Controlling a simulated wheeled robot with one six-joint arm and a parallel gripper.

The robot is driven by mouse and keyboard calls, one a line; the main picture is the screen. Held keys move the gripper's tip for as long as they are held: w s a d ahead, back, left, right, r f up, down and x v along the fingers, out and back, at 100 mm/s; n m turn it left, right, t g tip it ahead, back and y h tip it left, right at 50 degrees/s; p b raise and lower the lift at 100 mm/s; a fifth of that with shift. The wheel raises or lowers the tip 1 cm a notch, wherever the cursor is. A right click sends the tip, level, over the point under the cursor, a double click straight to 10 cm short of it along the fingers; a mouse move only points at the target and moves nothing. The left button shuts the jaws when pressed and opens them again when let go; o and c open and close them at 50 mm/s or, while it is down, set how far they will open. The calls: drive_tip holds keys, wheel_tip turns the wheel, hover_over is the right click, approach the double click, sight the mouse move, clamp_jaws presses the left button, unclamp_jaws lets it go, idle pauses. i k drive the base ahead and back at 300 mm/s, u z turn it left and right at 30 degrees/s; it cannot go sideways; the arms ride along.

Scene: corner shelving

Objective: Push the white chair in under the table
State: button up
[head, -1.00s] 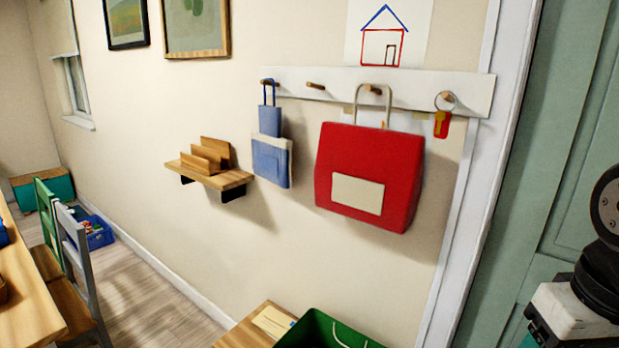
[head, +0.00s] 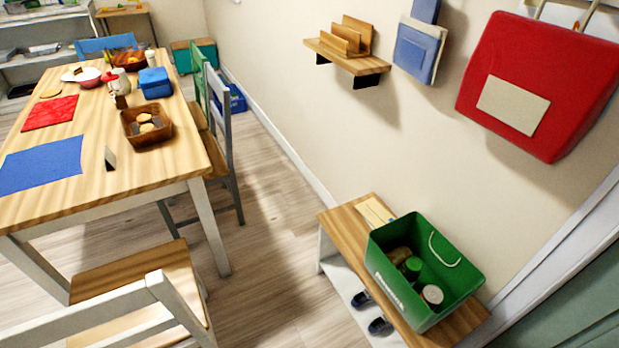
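The white chair (head: 135,270) stands at the near end of the wooden table (head: 145,188), at the bottom left of the head view. It has a wood-coloured seat and a white backrest on the side closer to me. Its seat faces the table's near edge, and most of the seat shows in front of that edge. The lower part of the chair is cut off by the frame. The table has white legs, one just right of the seat's far corner. My gripper is not in view.
A grey chair (head: 222,130) and a green chair (head: 198,75) stand along the table's right side. A low bench (head: 345,225) holding a green crate (head: 470,283) stands by the wall on the right. Bare floor (head: 265,250) lies between table and bench.

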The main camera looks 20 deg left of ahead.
sight(155, 297)
drive_tip(key=u, duration=3.65)
drive_tip(key=k, duration=0.7)
drive_tip(key=z, duration=1.25)
drive_tip(key=i, duration=0.65)
drive_tip(key=u, duration=0.05)
